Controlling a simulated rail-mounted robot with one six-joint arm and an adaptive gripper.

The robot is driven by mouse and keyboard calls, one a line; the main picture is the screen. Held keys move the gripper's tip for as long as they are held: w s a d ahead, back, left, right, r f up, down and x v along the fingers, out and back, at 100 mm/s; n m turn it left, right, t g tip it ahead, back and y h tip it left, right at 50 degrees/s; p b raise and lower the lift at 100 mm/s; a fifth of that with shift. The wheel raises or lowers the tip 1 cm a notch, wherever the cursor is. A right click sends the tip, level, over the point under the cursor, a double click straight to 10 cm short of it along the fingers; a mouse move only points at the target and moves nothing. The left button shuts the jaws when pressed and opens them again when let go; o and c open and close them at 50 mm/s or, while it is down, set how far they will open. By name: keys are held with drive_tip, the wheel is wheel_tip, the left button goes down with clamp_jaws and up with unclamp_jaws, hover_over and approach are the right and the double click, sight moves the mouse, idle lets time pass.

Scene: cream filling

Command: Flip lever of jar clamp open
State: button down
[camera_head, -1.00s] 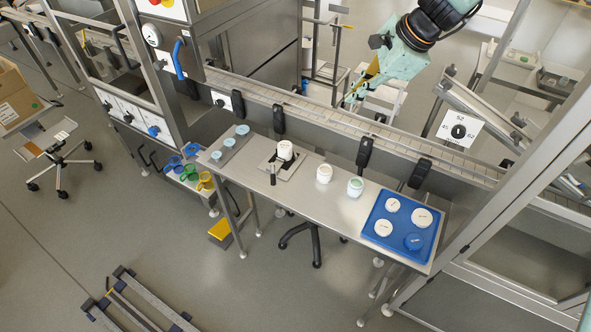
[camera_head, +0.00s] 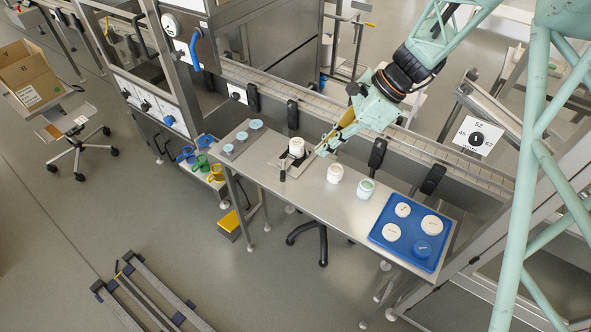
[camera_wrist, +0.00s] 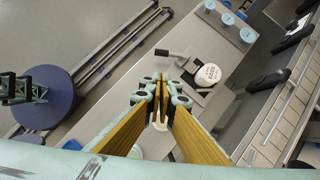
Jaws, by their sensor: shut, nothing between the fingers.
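The jar clamp (camera_head: 307,166) sits on the steel table with a white lidded jar (camera_head: 297,147) in it. Its lever (camera_head: 282,173) has a dark handle at the clamp's front left. In the wrist view the lever's dark handle (camera_wrist: 162,52) points left, away from the jar (camera_wrist: 208,75). My gripper (camera_head: 322,151) is just right of the clamp in the head view, above the table. Its wooden-coloured fingers (camera_wrist: 161,86) are shut and empty. In the wrist view they appear apart from the lever, below it in the picture. Whether the clamp is latched is too small to tell.
Two jars, one white (camera_head: 335,174) and one greenish (camera_head: 365,189), stand right of the clamp. A blue tray (camera_head: 378,236) with several round lids is at the table's right end. Light-blue round pieces (camera_head: 242,136) stand at the left end. A conveyor rail (camera_head: 340,125) runs behind.

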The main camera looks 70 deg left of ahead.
idle(0.3)
approach(283, 172)
drive_tip(key=f, duration=0.1)
drive_tip(key=d+f, duration=0.1)
drive_tip(key=f, duration=0.3)
drive_tip(key=shift+w+d+b, duration=0.2)
drive_tip(key=shift+w+b, duration=0.15)
drive_tip(key=shift+b, duration=0.05)
drive_tip(key=shift+s+a+f, duration=0.2)
drive_tip(key=shift+s, duration=0.4)
drive_tip(key=shift+s+a+f, duration=0.15)
drive_tip(key=shift+s+f, duration=0.05)
drive_tip(key=shift+s, duration=0.4)
drive_tip(key=shift+s+a+f, duration=0.2)
drive_tip(key=shift+s+f, duration=0.05)
drive_tip(key=shift+s, duration=0.2)
drive_tip(key=shift+b, duration=0.3)
drive_tip(key=shift+s+m, duration=0.15)
drive_tip(key=shift+m, duration=0.15)
